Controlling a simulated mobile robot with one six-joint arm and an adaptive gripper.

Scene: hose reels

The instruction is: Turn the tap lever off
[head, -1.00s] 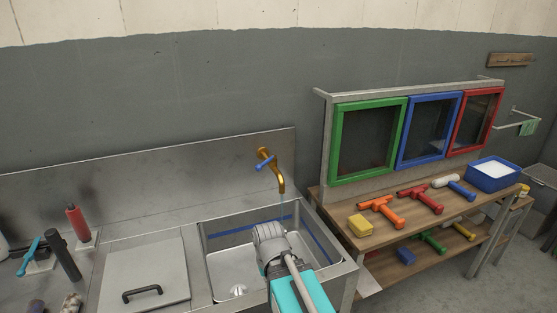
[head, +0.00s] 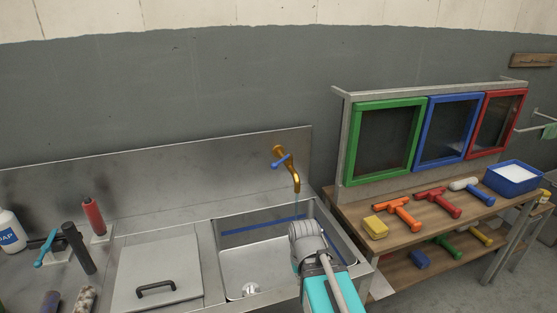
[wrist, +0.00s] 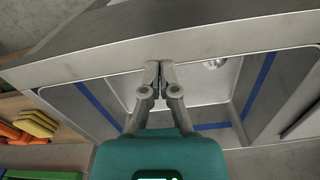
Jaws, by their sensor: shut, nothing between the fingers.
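The brass tap (head: 292,175) is mounted on the steel back panel above the sink, with a blue lever (head: 282,161) slanting across its body. A thin stream of water shows below the spout. The sink basin (head: 262,262) has a blue stripe along its inner wall. My gripper (wrist: 161,66) is shut and empty in the wrist view, with its fingertips together over the sink's rim and basin. In the head view my arm's wrist covers the right part of the basin, below the tap and apart from the lever, and hides the fingers.
A steel lid with a black handle (head: 156,289) lies left of the sink. A soap bottle (head: 11,232), a red bottle (head: 94,216) and brushes stand further left. On the right, a wooden bench (head: 408,230) holds squeegees, a yellow sponge (head: 375,228) and a blue tub (head: 514,179).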

